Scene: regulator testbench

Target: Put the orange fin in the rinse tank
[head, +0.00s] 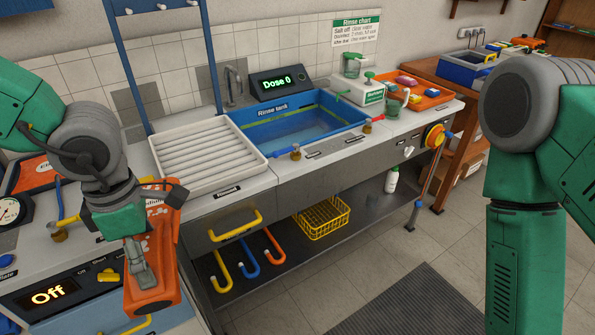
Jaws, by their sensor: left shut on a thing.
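The orange fin (153,293) hangs at the lower left of the head view, in front of the bench. The rinse tank (306,144) is a blue open basin with clear water, set in the counter beyond and to the right of the fin. The fin is apart from the tank, with a white ribbed tray (206,162) between them. My right arm comes in at the right; its gripper is out of frame.
A blue upright frame (119,65) stands behind the ribbed tray. Yellow handles and coloured hooks project from the bench front.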

